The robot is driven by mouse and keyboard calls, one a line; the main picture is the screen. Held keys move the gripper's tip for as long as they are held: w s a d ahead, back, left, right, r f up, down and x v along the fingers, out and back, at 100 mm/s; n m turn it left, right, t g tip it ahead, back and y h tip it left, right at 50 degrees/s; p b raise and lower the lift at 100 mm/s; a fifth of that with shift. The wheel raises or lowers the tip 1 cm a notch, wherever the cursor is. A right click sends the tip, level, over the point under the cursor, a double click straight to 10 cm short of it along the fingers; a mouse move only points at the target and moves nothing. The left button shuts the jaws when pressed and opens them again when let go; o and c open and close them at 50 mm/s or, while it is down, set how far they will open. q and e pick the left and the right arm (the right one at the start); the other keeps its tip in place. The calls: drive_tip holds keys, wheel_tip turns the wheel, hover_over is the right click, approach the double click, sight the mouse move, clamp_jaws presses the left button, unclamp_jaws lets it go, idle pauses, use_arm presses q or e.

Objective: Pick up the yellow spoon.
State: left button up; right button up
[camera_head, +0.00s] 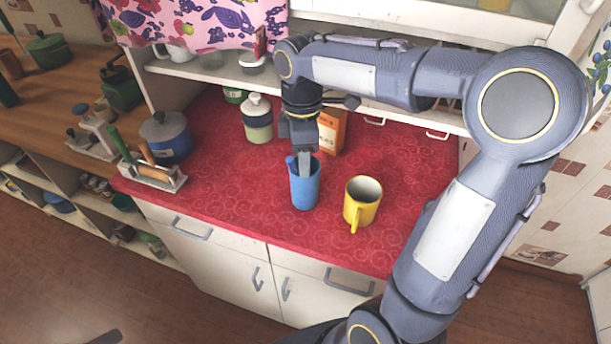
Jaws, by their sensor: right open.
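I cannot make out a yellow spoon anywhere in the head view. A blue cup (305,192) stands upright on the red counter, with a small blue piece sticking up at the left of its rim. My right gripper (304,166) points down at the mouth of this cup, its fingertips at or just inside the rim. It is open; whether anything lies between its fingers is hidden. A yellow mug (359,209) stands upright just right of the blue cup, apart from it, its handle toward the front. My left gripper is not in view.
An orange box (331,131) and a lidded green-and-white jar (257,120) stand behind the blue cup. A blue pot (166,136) and a holder with utensils (152,174) are at the left. The red counter (235,205) is clear at front left. A shelf (210,72) overhangs the back.

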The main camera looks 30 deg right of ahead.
clamp_jaws()
idle(0.5)
